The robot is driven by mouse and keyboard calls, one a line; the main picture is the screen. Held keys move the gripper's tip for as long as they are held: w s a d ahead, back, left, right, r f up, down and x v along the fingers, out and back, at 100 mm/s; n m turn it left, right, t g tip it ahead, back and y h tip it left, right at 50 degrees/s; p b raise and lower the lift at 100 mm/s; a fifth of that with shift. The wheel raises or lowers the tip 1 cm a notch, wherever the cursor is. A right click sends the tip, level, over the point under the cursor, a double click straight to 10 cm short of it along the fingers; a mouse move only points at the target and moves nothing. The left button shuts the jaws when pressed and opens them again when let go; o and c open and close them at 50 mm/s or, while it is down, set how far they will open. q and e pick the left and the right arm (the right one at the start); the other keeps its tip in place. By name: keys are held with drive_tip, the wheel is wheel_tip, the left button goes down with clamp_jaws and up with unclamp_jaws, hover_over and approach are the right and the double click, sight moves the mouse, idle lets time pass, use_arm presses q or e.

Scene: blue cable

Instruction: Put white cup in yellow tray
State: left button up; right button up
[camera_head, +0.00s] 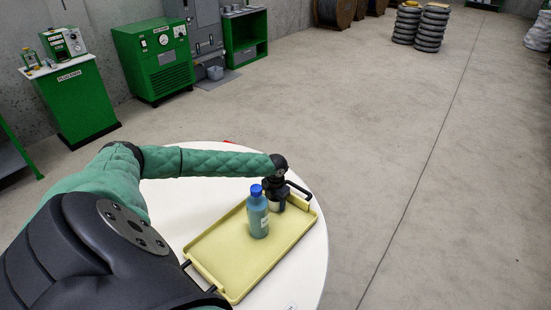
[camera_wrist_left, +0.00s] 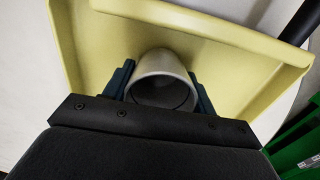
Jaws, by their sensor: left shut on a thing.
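The yellow tray (camera_head: 230,268) lies on a round white table, with a black handle at each end. My left gripper (camera_head: 276,200) is over the far end of the tray, pointing down. In the left wrist view its two fingers stand on either side of the white cup (camera_wrist_left: 163,67) and are shut on it. The cup's open mouth faces the camera, with the tray floor behind it. In the head view the cup (camera_head: 275,206) is mostly hidden by the gripper and a bottle. I cannot tell whether its base touches the tray. My right gripper is not in view.
A blue-green bottle (camera_head: 258,215) with a blue cap stands upright in the tray, close to my left gripper. The near part of the tray is bare. The white table (camera_head: 190,215) has free room left of the tray. Green cabinets stand far back.

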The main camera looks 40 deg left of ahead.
use_arm(q)
drive_tip(key=shift+f, duration=0.1)
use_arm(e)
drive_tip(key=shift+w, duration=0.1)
use_arm(q)
drive_tip(key=o, duration=1)
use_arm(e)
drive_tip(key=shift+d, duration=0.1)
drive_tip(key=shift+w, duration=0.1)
use_arm(q)
drive_tip(key=shift+r+b, duration=0.3)
drive_tip(key=shift+r, duration=0.2)
wheel_tip(320, 180, up, 4)
drive_tip(key=shift+f+b, duration=0.25)
drive_tip(key=shift+b, duration=0.6)
drive_tip(key=shift+r+b, duration=1.3)
drive_tip(key=shift+r, duration=2.65)
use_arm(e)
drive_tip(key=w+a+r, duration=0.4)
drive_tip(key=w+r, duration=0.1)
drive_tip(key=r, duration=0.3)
